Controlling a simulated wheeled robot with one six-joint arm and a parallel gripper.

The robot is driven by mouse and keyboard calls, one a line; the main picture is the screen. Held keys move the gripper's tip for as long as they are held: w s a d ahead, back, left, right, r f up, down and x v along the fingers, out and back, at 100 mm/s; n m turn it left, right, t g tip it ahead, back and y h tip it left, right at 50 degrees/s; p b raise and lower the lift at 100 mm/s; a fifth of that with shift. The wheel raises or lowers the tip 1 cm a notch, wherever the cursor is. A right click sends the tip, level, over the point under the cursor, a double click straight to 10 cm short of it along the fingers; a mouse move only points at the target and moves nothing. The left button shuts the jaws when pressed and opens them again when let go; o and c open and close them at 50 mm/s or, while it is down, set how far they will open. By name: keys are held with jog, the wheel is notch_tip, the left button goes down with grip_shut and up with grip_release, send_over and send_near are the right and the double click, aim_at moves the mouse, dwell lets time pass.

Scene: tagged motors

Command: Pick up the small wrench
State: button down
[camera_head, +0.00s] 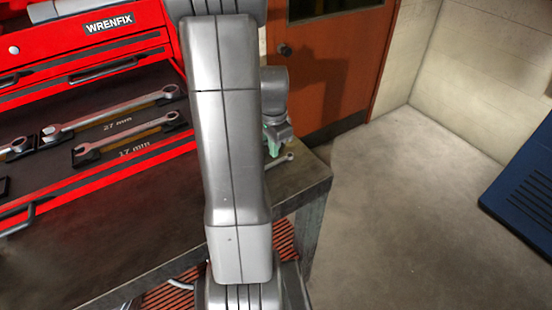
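A small grey wrench (281,161) lies on the dark workbench (150,236) near its right end. Only one end of it shows; my arm hides the rest. My gripper (277,145), with a greenish part at its end, is just behind the wrench's visible end in the picture, close to the bench top. My arm link covers its left side. I cannot tell whether its fingers are open or shut, or whether they touch the wrench.
A red WRENFIX tool chest (110,22) stands at the left. Its open drawer (120,170) holds larger wrenches marked 27 mm and 17 mm. An orange-brown door (350,60) is behind. A blue object (525,185) is at the right edge. The grey floor between is clear.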

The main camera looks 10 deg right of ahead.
aim_at(275, 162)
jog(key=r, duration=0.3)
jog(key=shift+w+r, duration=0.15)
jog(key=shift+w, duration=0.05)
jog(key=s+r, duration=0.1)
jog(key=a+r, duration=0.1)
jog(key=shift+s+a+r, duration=0.1)
jog(key=shift+s+r, duration=0.25)
jog(key=shift+r, duration=0.05)
jog(key=c, duration=2.1)
grip_release()
